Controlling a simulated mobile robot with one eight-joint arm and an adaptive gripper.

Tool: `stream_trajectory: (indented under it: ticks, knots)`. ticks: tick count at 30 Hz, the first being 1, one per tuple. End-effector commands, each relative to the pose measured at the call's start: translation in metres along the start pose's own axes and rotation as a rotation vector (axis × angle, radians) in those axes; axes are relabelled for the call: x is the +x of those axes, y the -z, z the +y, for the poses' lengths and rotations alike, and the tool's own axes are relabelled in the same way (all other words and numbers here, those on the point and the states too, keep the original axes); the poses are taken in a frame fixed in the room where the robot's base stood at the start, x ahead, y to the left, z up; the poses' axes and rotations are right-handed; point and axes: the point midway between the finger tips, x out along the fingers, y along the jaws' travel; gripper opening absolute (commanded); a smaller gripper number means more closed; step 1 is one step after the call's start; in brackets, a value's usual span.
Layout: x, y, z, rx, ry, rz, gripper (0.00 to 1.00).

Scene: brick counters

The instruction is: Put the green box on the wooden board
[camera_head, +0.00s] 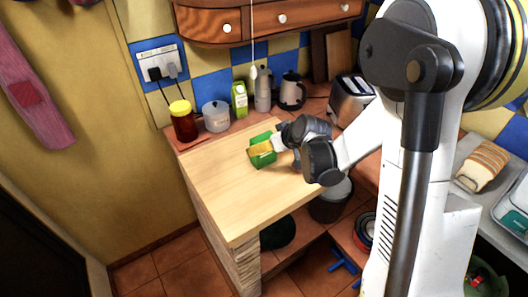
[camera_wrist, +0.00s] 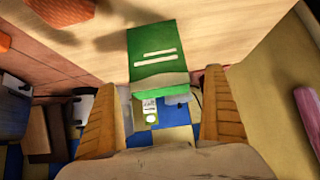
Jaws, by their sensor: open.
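The green box (camera_head: 263,159) is at the back of the light wooden board-like top (camera_head: 225,186) in the head view. In the wrist view the green box (camera_wrist: 157,47) has white stripes on its face and shows against the wood. My gripper (camera_head: 262,148) is at the box, reaching in from the right. In the wrist view my gripper (camera_wrist: 153,77) is open, with one tan finger on each side of the box's near end. Gaps show between both fingers and the box. The gripper partly hides the box in the head view, and I cannot tell exactly how it rests.
A toaster (camera_head: 350,100) is farther right. The front of the wooden top is clear.

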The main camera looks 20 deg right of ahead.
Motion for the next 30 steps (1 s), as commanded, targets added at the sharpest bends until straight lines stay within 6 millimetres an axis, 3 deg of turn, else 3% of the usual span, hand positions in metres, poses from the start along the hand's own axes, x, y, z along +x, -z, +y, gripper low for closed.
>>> stream_trajectory:
  ticks: [6,14,18,20,22,23,30]
  knots:
    - [0.037,0.0,0.001,0.0,0.0,0.0,1.0]
    - [0.041,0.002,0.001,0.0,0.0,0.0,1.0]
    - [0.041,0.002,0.001,0.001,0.0,0.0,0.57]
    - [0.041,0.002,0.001,0.001,0.0,0.0,0.44]
    - [0.041,0.002,0.001,0.001,0.0,0.0,0.44]
    - [0.041,0.002,0.001,0.001,0.0,0.0,0.39]
    - [0.039,0.003,0.001,0.001,0.0,0.0,0.39]
